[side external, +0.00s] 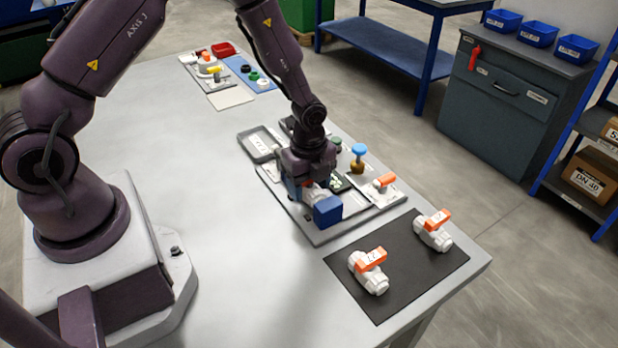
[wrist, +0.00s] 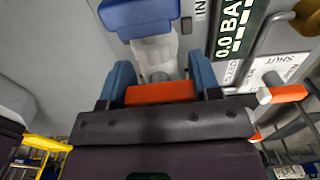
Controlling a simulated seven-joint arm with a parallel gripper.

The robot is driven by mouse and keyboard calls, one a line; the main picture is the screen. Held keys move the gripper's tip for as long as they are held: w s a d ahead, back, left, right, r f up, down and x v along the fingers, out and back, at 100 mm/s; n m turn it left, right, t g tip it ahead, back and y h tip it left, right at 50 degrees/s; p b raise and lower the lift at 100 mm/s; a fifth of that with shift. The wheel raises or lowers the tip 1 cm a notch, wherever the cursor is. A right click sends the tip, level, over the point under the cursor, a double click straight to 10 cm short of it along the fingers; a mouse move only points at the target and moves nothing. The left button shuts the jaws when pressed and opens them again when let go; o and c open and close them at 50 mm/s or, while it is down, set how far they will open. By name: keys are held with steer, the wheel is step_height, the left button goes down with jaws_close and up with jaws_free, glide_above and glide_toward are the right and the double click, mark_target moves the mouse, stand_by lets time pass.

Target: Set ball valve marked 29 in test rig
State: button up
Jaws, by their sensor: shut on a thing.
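My gripper (side external: 308,188) is down at the test rig (side external: 352,218), a grey plate on the table. In the wrist view its blue fingers (wrist: 160,88) are shut on an orange valve handle (wrist: 160,93). A white ball valve body (wrist: 155,52) shows ahead of the handle, next to a blue block (wrist: 138,14). The blue block also shows in the side view (side external: 327,211). The held valve's marking is hidden. Two other white ball valves with orange handles, a nearer one (side external: 370,268) and a farther one (side external: 434,230), lie on a black mat; their numbers are too small to read surely.
A display reading 0.0 BA (wrist: 240,30) and a SHUT label (wrist: 290,62) lie right of the held valve. Another orange-handled valve (side external: 384,181) and a blue-topped knob (side external: 358,151) stand close by. A grey tray (side external: 258,144) sits behind. The table's left middle is clear.

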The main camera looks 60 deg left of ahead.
steer(key=shift+f, duration=0.3)
stand_by(0.5)
steer(key=o, duration=1.1)
steer(key=shift+r, duration=0.1)
steer(key=shift+r, duration=3.65)
